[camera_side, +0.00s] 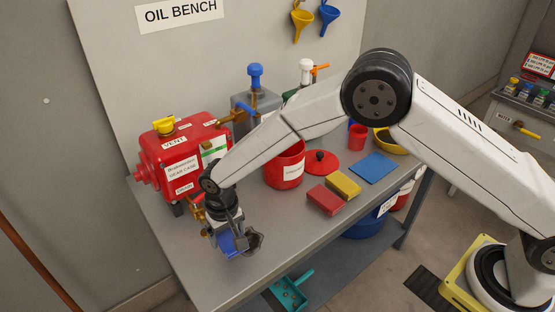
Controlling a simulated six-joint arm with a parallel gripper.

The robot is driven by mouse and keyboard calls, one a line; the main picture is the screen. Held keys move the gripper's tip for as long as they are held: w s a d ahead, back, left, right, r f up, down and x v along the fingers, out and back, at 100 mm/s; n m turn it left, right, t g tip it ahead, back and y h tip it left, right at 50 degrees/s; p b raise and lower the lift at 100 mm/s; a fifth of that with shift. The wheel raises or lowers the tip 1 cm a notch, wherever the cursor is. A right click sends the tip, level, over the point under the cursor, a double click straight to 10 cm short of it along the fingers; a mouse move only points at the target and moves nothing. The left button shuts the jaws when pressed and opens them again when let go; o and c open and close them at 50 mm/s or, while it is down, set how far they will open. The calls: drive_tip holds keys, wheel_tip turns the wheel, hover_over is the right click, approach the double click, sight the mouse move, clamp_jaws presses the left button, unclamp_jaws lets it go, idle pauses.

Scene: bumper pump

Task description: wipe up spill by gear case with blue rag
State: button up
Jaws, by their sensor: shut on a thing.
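The red gear case (183,159), with a yellow vent cap and a brass tap low at its front, stands at the left of the bench. My gripper (234,252) points down in front of it, low over the bench's front part. It is shut on the blue rag (229,243), which shows bunched between and beside the fingers. A dark brown patch (255,241) shows right at the gripper's right side. I cannot tell whether it is the spill on the bench or a stained part of the rag. The gripper hides the bench directly beneath.
A red can (284,164), its red lid (320,163), red (324,200) and yellow (343,185) folded pads and a flat blue square (374,168) lie to the right. A grey pump container (256,105) stands behind. The bench's front edge is near the gripper.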

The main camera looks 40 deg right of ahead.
sight(266, 231)
drive_tip(key=shift+f, duration=2)
drive_tip(key=shift+d+f, duration=0.5)
drive_tip(key=shift+f, duration=0.1)
drive_tip(key=shift+c, duration=0.5)
drive_tip(key=shift+d, duration=4.85)
drive_tip(key=shift+a, duration=5.35)
drive_tip(key=shift+r, duration=4.05)
drive_tip(key=shift+r, duration=0.15)
